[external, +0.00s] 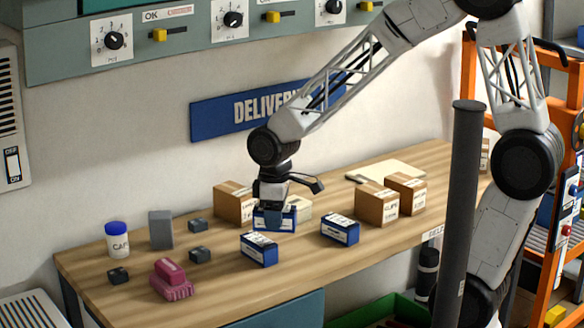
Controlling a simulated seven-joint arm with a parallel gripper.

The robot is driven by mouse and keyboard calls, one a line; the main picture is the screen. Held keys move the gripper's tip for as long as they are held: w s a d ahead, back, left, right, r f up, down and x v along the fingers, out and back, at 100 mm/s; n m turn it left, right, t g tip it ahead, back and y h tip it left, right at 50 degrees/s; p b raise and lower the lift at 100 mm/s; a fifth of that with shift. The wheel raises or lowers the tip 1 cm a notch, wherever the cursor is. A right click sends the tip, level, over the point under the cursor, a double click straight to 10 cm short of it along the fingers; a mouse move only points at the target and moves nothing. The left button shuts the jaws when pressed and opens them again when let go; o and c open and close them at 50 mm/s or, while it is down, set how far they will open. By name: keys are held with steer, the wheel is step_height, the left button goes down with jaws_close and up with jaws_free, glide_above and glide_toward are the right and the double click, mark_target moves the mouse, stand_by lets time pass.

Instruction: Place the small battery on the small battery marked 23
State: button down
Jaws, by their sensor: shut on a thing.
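My gripper (272,208) points down over the middle of the wooden table, shut on a small blue-and-white battery (289,219). The fingers hide part of its top. I cannot tell whether this battery touches the table. A second blue-and-white battery (259,250) lies just in front of it, on the table. A third one (340,229) lies to the right, apart from both. Their printed numbers are too small to read, so I cannot tell which is marked 23.
Cardboard boxes (377,204) stand at the right and another box (232,203) behind my gripper. Small dark blocks (200,255), a pink object (171,279), a grey block (160,230) and a blue-capped jar (117,240) stand at the left. The table's front right is clear.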

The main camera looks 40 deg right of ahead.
mark_target(256, 205)
steer(key=shift+w+a+f, duration=0.1)
steer(key=shift+w+a, duration=0.25)
steer(key=shift+w, duration=0.55)
steer(key=shift+w+a+f, duration=0.1)
steer(key=shift+w+a, duration=0.2)
steer(key=shift+w, duration=0.6)
steer(key=shift+w+a, duration=0.2)
steer(key=shift+w, duration=0.25)
steer(key=shift+f, duration=1.75)
steer(key=shift+f, duration=0.15)
steer(key=c, duration=0.5)
jaws_free()
steer(key=shift+c, duration=0.2)
step_height(256, 205, up, 12)
steer(key=shift+r, duration=0.15)
